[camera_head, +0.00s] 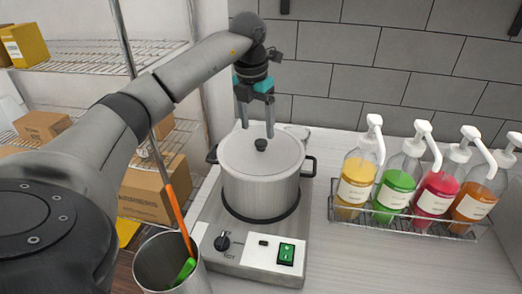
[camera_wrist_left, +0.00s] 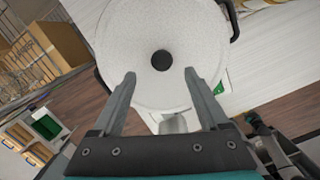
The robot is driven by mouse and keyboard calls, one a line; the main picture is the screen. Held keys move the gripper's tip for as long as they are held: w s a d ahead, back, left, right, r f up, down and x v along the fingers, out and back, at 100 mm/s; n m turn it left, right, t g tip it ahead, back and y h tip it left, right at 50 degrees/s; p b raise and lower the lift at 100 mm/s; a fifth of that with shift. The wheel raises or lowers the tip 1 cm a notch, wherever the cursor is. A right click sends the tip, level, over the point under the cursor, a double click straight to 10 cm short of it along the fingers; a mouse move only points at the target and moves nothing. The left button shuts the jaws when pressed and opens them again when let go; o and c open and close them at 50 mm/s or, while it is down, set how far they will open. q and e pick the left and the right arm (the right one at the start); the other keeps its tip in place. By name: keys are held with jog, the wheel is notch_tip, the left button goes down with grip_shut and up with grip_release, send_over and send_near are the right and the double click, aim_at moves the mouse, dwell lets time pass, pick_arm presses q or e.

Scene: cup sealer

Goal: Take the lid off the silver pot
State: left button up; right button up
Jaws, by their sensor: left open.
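The silver pot (camera_head: 258,194) stands on a hot plate, with black handles at its sides. Its pale lid (camera_head: 240,155) is on the pot and has a small round black knob (camera_head: 261,145) in the middle. My left gripper (camera_head: 256,130) is open above the lid, its fingers pointing down near the knob. In the left wrist view the lid (camera_wrist_left: 155,30) fills the top middle, and the knob (camera_wrist_left: 162,60) lies just beyond and between the two open fingertips (camera_wrist_left: 161,76). The gripper holds nothing.
The hot plate (camera_head: 230,245) has a black dial and a green switch. A wire rack (camera_head: 400,222) of several pump bottles stands to the right. A metal container (camera_head: 160,262) with orange and green utensils stands at front left. Shelves with boxes (camera_head: 150,195) are on the left.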

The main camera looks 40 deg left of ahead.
aim_at(261, 141)
pick_arm(q)
jog(key=f, duration=0.2)
jog(key=w+f+p, duration=0.1)
jog(key=f, duration=0.1)
jog(key=shift+d+f, duration=0.1)
jog(key=shift+f, duration=0.2)
grip_shut()
dwell(0.3)
